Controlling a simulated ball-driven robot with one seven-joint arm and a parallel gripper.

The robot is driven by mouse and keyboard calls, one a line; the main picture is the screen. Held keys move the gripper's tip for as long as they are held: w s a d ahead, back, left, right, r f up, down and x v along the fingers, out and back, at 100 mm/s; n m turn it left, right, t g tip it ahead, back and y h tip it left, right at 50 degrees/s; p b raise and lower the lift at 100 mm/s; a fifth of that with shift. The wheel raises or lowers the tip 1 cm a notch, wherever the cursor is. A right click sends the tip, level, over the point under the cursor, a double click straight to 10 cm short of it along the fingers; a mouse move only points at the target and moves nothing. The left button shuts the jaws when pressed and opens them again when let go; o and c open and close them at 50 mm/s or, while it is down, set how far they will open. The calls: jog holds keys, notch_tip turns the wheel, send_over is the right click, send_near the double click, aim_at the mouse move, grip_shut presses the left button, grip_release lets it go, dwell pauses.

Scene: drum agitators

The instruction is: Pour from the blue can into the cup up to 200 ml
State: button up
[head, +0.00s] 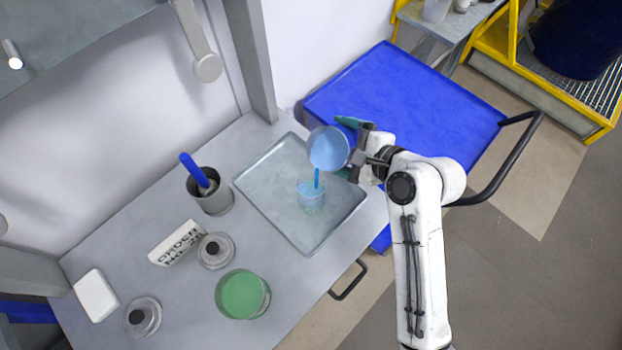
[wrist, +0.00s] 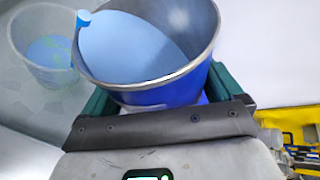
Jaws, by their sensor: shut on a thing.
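The blue can (head: 328,150) is tilted in the air above the tray, and light blue liquid shows inside its mouth. My gripper (head: 352,150) is shut on its sides; the green fingers also show around the can (wrist: 165,95) in the wrist view. A thin blue stream (head: 317,178) falls from the can's lip into the clear cup (head: 312,197). The cup stands upright on the tray with blue liquid in it. It also shows at the upper left of the wrist view (wrist: 47,78). I cannot read any level marks on the cup.
The cup's shallow grey tray (head: 262,188) sits on a grey bench. To its left are a grey pot (head: 210,200) with a blue-handled tool, a sign (head: 176,243), lidded jars and a green-filled container (head: 243,294). A blue cart (head: 405,100) stands behind.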

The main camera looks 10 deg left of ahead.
aim_at(344, 151)
jog(key=shift+r+n+t, duration=0.3)
jog(key=shift+r, duration=0.2)
dwell(1.5)
jog(key=shift+f, duration=0.2)
jog(key=f+m, duration=0.1)
jog(key=f+m+g, duration=0.1)
jog(key=f+g+y, duration=0.1)
jog(key=f, duration=0.1)
jog(key=shift+w+d+m, duration=0.25)
jog(key=shift+w+m, duration=0.15)
jog(key=shift+w+d+f+m+g+y, duration=0.1)
jog(key=shift+w+d+m+g+y, duration=0.2)
jog(key=shift+w+m+g, duration=0.15)
jog(key=shift+w+f+m+g, duration=0.15)
jog(key=shift+m+g, duration=0.1)
jog(key=shift+m, duration=0.1)
jog(key=shift+w+d+f+m+g+y, duration=0.2)
jog(key=shift+w+f+m+g+y, duration=0.05)
jog(key=shift+f+m+g+y, duration=0.25)
jog(key=shift+w+d+f+m+g+y, duration=0.15)
jog(key=shift+w+f+m+g+y, duration=0.2)
jog(key=shift+m, duration=0.25)
jog(key=shift+s, duration=0.1)
jog(key=shift+r, duration=2.5)
